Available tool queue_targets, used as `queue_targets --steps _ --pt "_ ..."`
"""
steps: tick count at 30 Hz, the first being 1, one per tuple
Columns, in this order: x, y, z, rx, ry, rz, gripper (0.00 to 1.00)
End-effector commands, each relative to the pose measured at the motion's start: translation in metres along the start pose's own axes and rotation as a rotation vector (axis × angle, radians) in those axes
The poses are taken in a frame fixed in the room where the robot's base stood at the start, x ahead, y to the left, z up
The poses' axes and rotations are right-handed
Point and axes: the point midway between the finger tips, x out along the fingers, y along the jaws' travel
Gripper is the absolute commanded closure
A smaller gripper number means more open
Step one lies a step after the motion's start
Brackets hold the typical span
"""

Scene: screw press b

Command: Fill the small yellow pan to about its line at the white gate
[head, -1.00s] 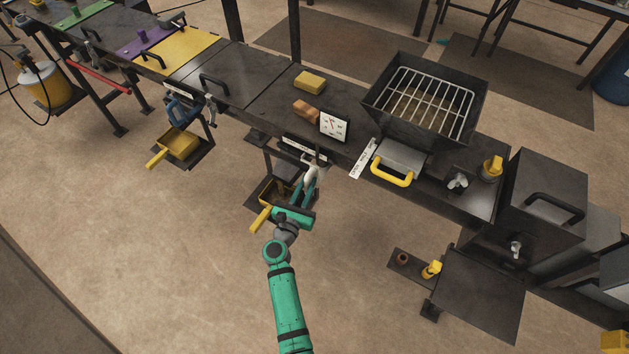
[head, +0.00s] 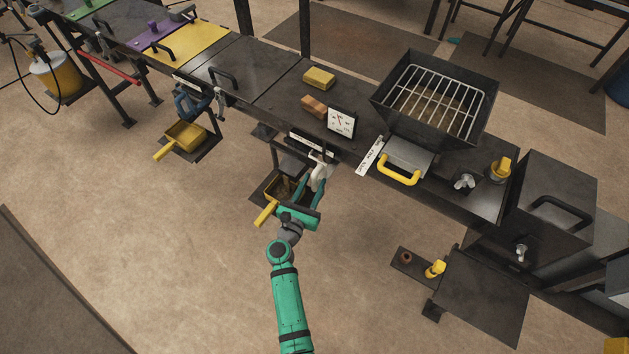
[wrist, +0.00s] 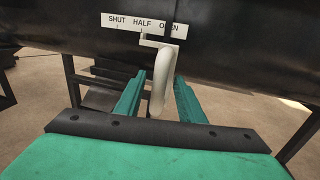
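The white gate handle (wrist: 160,85) hangs in the middle of the wrist view, below a label strip (wrist: 143,24) reading SHUT, HALF, OPEN. The handle's top arm lies under the HALF to OPEN part of the strip. My gripper (wrist: 160,76) has one teal finger on each side of the handle. The fingers stand apart, with a gap at the left; contact at the right cannot be told. In the head view the white gate (head: 319,174) is at the bench's front edge. The small yellow pan (head: 266,213) sits below it, partly hidden by my gripper; its fill level cannot be read.
A second yellow pan (head: 185,136) stands under the blue gate (head: 190,104) at the left. A dial (head: 341,122), a yellow block (head: 319,79) and a grated hopper (head: 435,95) stand on the bench. Open floor lies in front.

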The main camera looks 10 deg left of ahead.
Motion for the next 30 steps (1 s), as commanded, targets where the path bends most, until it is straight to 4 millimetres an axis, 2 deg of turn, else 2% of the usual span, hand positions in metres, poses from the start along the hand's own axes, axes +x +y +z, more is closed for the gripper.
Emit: queue_targets --steps 9,15,21,30 --pt "-0.060 0.000 -0.001 0.001 0.002 0.002 0.64" --pt "-0.086 0.000 0.000 0.001 0.000 0.001 0.64" --pt "-0.095 0.000 0.000 0.000 0.000 -0.001 0.64" --pt "-0.095 0.000 0.000 0.001 0.000 -0.001 0.64"
